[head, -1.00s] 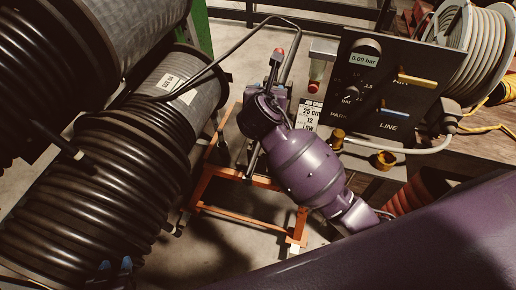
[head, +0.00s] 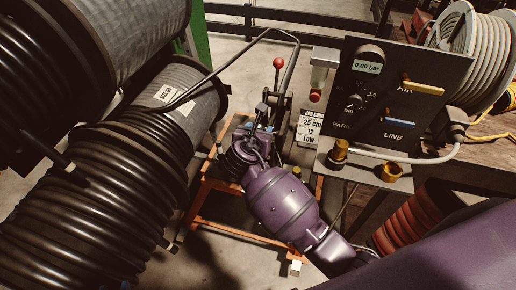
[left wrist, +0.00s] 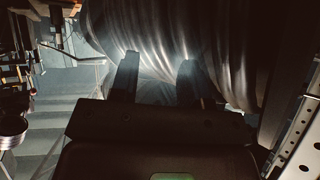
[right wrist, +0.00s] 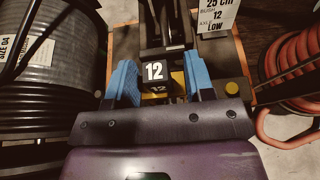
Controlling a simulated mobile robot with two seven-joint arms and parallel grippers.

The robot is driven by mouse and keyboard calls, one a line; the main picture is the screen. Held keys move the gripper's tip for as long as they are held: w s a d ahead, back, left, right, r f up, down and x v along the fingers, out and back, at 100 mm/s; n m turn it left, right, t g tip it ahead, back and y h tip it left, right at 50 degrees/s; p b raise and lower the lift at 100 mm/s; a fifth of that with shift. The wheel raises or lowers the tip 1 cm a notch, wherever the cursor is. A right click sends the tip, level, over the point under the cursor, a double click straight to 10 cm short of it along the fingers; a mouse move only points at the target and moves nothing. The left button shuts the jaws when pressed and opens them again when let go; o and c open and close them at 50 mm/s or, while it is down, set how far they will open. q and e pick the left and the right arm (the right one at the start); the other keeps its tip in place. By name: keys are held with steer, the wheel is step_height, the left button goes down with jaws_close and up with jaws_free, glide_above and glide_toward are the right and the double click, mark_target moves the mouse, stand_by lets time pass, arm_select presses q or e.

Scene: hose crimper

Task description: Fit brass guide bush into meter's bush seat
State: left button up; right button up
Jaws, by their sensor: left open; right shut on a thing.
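My right gripper (head: 262,132) is low over the small machine on the orange stand (head: 228,215). The block's contact with the machine is hidden. Two brass fittings (head: 339,150) (head: 391,171) sit on the ledge below the control panel; I cannot tell whether either is the guide bush. The bush seat cannot be made out. My left gripper (left wrist: 157,72) is open and empty, facing black hose.
Black hose reels (head: 80,210) fill the left side. The control panel (head: 395,95) reads 0.00 bar, with a job card (head: 311,126) beside it. A red-knobbed lever (head: 278,63) rises behind the machine. Red hose (head: 410,220) coils at the lower right.

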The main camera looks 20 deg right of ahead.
step_height(320, 180, down, 6)
steer(key=shift+f+b, duration=0.15)
steer(key=shift+b, duration=0.6)
steer(key=shift+f, duration=0.25)
steer(key=shift+r, duration=0.1)
steer(key=o, duration=0.8)
steer(key=shift+o, duration=0.9)
arm_select(q)
steer(key=shift+f, duration=0.9)
steer(key=shift+s, duration=0.1)
